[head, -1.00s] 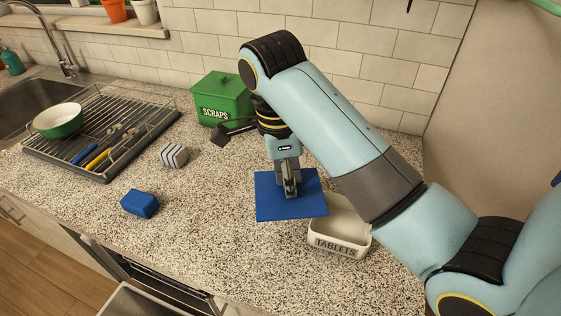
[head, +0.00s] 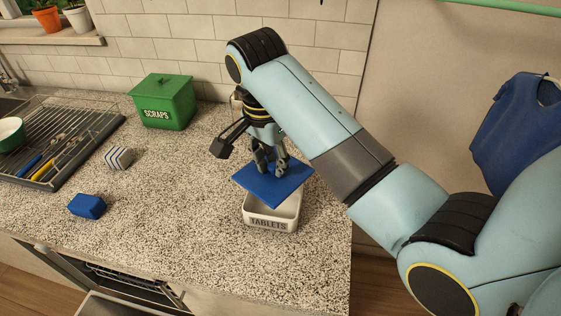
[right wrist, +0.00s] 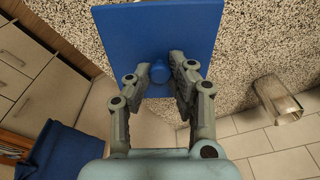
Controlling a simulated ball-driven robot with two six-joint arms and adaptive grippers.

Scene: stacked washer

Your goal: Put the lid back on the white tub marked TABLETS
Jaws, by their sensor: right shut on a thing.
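The blue square lid (head: 280,190) is held by my right gripper (head: 268,168), which is shut on its round knob (right wrist: 160,72). The lid also fills the top middle of the right wrist view (right wrist: 190,28). The white tub marked TABLETS (head: 268,225) stands open on the counter near its right end. The lid is above the tub, turned relative to it, and overhangs its back and left. The tub's front wall and part of its inside show; its back rim is hidden by the lid. My left gripper is not in view.
A green SCRAPS bin (head: 163,102) stands by the tiled wall. A striped block (head: 119,158) and a blue block (head: 87,206) lie to the left, near a dish rack (head: 60,140). A pale cup-like thing (right wrist: 277,100) is near the wall. Counter left of the tub is clear.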

